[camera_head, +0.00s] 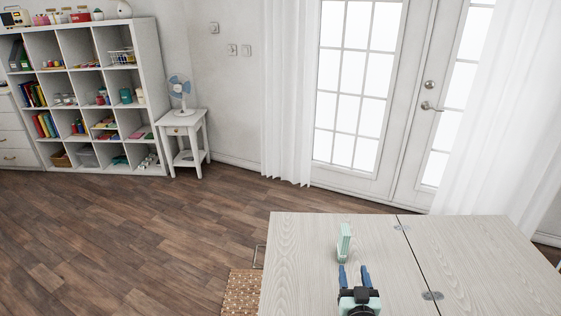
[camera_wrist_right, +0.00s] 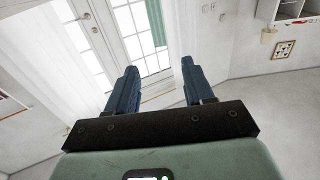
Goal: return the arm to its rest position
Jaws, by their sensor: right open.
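My right gripper (camera_head: 355,275) is over the near part of the light wood tabletop (camera_head: 300,262) in the head view, its two blue fingers apart and nothing between them. In the right wrist view the gripper (camera_wrist_right: 155,85) is also open and empty, with the doors and walls of the room beyond it. A pale green upright object (camera_head: 344,243) stands on the tabletop just beyond the fingertips, apart from them. My left gripper is not in view.
A woven seat or mat (camera_head: 240,291) is left of the table. A white shelf unit (camera_head: 92,98) and a side table with a fan (camera_head: 181,92) stand at the far wall. Glass doors (camera_head: 352,90) and white curtains are behind the table. The tabletop's right part is clear.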

